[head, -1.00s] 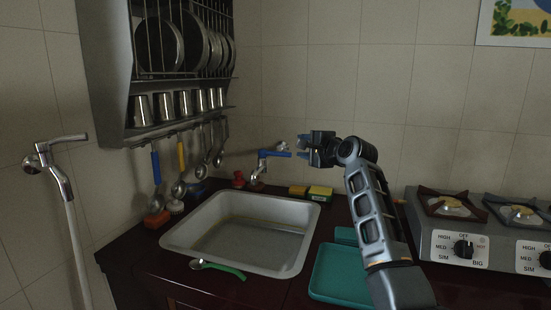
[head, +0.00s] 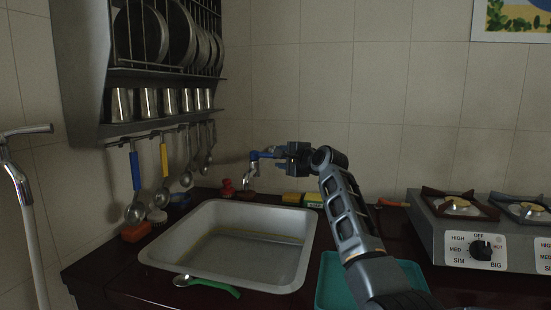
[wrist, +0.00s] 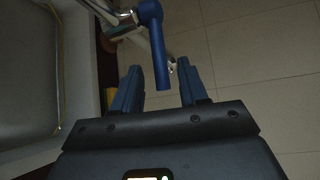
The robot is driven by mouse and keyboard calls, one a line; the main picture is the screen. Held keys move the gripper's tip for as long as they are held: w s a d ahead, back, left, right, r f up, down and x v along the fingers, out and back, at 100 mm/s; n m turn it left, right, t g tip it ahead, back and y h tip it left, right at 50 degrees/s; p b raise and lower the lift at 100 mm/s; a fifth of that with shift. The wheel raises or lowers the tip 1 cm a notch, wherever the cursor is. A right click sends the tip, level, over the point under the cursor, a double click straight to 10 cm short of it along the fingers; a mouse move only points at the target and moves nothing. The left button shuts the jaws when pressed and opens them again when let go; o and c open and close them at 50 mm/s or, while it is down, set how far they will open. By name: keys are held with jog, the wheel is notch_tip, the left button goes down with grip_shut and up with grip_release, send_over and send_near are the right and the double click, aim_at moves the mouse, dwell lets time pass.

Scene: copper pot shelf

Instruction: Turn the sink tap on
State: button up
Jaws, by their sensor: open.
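The sink tap (head: 253,168) is on the back wall behind the sink, with a blue lever handle. In the wrist view the blue lever (wrist: 153,38) points down the picture, its free end between my two fingers with a gap on each side. I cannot tell how deep it sits between them. My gripper (wrist: 158,76) is open and empty. In the head view my gripper (head: 282,151) is at the tap handle, from the right, and partly covers it. No water shows at the spout. The metal sink (head: 175,236) lies below and in front.
Another wall tap (head: 14,170) with a hose is at the far left. A dish rack (head: 85,75) with hanging ladles is left of the sink. A yellow-green sponge (head: 312,200) lies behind the sink. A stove (head: 440,236) stands at right. A teal tray (head: 332,280) lies under my arm.

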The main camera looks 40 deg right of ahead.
aim_at(269, 156)
jog(key=shift+w+d+f, duration=0.15)
jog(key=shift+w, duration=0.85)
jog(key=shift+w+d+f, duration=0.1)
jog(key=shift+w+f, duration=0.05)
jog(key=shift+w, duration=0.85)
grip_shut()
